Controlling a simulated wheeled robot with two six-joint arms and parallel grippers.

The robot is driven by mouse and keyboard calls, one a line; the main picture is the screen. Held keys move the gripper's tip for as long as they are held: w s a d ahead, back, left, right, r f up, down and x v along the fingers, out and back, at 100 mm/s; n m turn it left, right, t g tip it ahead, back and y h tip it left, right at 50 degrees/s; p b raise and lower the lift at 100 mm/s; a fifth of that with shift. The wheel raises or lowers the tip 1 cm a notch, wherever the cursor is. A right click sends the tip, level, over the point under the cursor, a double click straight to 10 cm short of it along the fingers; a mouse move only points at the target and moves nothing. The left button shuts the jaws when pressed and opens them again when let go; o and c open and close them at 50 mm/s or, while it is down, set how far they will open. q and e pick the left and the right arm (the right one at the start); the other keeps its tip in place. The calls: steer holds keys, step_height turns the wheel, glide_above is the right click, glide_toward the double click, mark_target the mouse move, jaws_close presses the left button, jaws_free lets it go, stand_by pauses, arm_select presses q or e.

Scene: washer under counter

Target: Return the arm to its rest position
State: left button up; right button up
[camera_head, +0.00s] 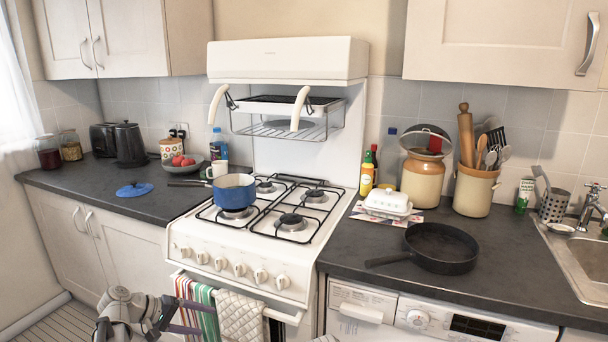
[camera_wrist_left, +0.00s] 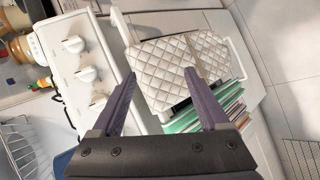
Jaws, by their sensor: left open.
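My left gripper (camera_head: 188,315) is low in front of the stove, at the bottom left of the head view. In the left wrist view its two purple fingers (camera_wrist_left: 160,74) are spread apart with nothing between them. Beyond them hang a white quilted oven mitt (camera_wrist_left: 178,72) and a striped towel (camera_wrist_left: 215,108) on the stove's front rail. In the head view the mitt (camera_head: 240,314) hangs right of the gripper and the striped towel (camera_head: 197,304) is close beside it; I cannot tell whether they touch. My right gripper is not in view.
The white stove (camera_head: 240,262) with front knobs carries a blue pot (camera_head: 234,191). A blue lid (camera_head: 134,189) lies on the left counter (camera_head: 95,195). A black pan (camera_head: 441,247) lies on the right counter above the washer (camera_head: 430,320). Open floor (camera_head: 60,322) shows at lower left.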

arm_select(q)
steer(key=s+d+f+m+g+y, duration=0.3)
steer(key=s+d+f+m+y, duration=0.15)
steer(key=s+d, duration=0.6)
steer(key=s+d+f+m+g+y, duration=0.2)
steer(key=s+d+f+m+y, duration=0.3)
steer(key=s+d, duration=0.6)
step_height(320, 180, up, 19)
steer(key=p, duration=1.8)
steer(key=shift+w+d+m+y, duration=0.35)
steer(key=shift+w+d, duration=0.05)
steer(key=shift+w, duration=0.05)
